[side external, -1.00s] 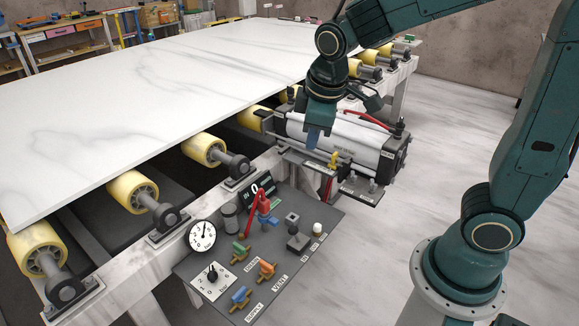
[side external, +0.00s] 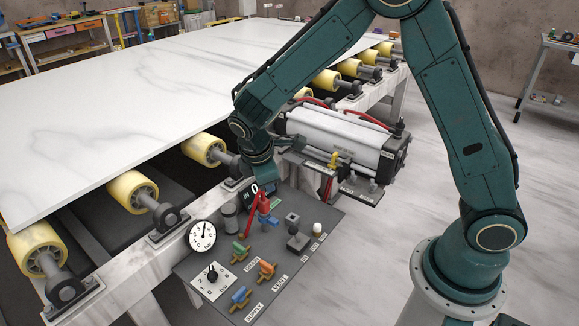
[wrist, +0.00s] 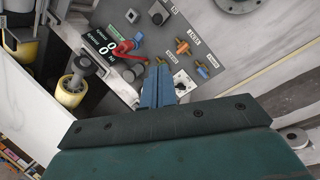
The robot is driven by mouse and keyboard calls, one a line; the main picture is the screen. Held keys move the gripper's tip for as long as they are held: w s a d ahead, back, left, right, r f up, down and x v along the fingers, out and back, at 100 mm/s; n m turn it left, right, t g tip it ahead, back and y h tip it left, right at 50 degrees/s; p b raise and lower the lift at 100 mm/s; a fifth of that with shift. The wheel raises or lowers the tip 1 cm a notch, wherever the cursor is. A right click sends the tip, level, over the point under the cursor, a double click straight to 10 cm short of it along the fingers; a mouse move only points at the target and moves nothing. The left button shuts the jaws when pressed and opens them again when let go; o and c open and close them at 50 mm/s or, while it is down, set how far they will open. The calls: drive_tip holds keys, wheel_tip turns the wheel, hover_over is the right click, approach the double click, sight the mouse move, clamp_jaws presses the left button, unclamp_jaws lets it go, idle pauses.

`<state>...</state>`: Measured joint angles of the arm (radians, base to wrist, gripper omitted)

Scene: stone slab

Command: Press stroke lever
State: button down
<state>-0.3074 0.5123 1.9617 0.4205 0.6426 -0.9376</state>
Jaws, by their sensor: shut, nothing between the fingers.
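The control panel (side external: 268,285) carries several levers and valves, and I cannot read which label says stroke. A red-handled lever (side external: 257,205) stands beside the black display, which reads 0; the red lever also shows in the wrist view (wrist: 125,47).
A round gauge (side external: 202,237), a white dial (side external: 213,279) and green, orange and blue valve handles crowd the panel. The silver cylinder (side external: 335,138) lies behind it. Yellow rollers (side external: 205,150) carry the white slab (side external: 150,90) at the left.

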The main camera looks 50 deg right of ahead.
sight(295, 235)
wheel_tip(295, 235, down, 20)
drive_tip(key=w+a+n+g+h, duration=0.1)
drive_tip(key=a+n+h, duration=0.1)
drive_tip(key=n, duration=0.4)
drive_tip(key=shift+r+n+h, duration=0.15)
drive_tip(key=shift+n+h, duration=0.15)
drive_tip(key=shift+h, duration=0.3)
drive_tip(key=d+f, duration=0.7)
drive_tip(key=d, duration=0.2)
drive_tip(key=shift+d, duration=0.15)
